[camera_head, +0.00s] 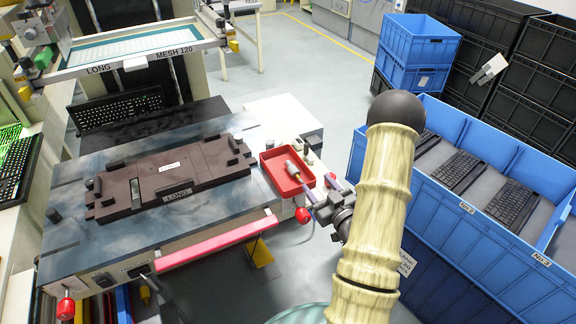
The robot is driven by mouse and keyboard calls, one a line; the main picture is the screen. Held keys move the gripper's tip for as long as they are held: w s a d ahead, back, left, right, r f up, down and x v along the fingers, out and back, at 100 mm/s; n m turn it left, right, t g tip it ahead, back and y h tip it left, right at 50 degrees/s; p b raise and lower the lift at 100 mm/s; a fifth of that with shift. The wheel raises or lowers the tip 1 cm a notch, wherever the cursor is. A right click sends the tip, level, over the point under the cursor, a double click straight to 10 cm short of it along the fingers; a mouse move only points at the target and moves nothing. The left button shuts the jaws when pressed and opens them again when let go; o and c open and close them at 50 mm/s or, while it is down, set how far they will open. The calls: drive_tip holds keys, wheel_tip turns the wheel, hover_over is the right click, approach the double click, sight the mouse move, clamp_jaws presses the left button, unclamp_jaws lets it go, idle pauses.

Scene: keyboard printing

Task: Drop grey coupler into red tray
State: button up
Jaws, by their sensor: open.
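The red tray (266,165) sits at the right end of the print table, beside the brown jig. A small light grey piece, which looks like the grey coupler (292,168), shows within the tray's outline near its middle. I cannot tell whether it rests on the tray floor. My gripper (309,197) is open at the tray's lower right corner, pointing toward the grey piece. The fingertips are small and partly merge with the tray's edge, so any contact is unclear.
The brown jig (205,168) marked LONG lies on the table left of the tray. A red knob (303,215) is just below my gripper. A blue crate (480,215) with black keyboards stands to the right. A pink bar (215,243) runs along the table's front.

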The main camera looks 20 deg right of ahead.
drive_tip(key=shift+s+p, duration=0.9)
drive_tip(key=shift+p, duration=0.3)
drive_tip(key=shift+w, duration=0.1)
drive_tip(key=shift+a, duration=0.1)
